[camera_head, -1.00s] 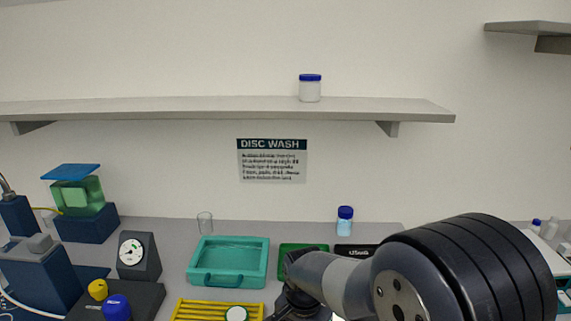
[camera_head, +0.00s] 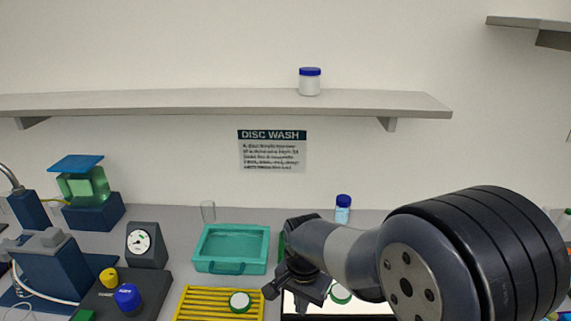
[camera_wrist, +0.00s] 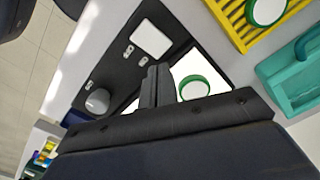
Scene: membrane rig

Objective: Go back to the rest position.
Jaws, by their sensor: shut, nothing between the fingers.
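My gripper (camera_head: 298,293) is in the lower middle of the head view, at the end of my arm, which comes in from the right. In the wrist view its closed fingers (camera_wrist: 155,88) show with nothing between them. It is above the bench, over the edge of a bright lit panel (camera_head: 350,304). A green-rimmed white disc (camera_head: 340,293) lies on that panel, beside the fingers and apart from them as far as I can tell. It also shows in the wrist view (camera_wrist: 193,88).
A yellow rack (camera_head: 200,302) with another green-rimmed disc (camera_head: 240,301) and a teal tray (camera_head: 231,249) stand left of my gripper. A blue-capped bottle (camera_head: 343,209) stands behind my arm. A gauge (camera_head: 143,243) and knobs are at left. A shelf (camera_head: 230,103) spans the wall above.

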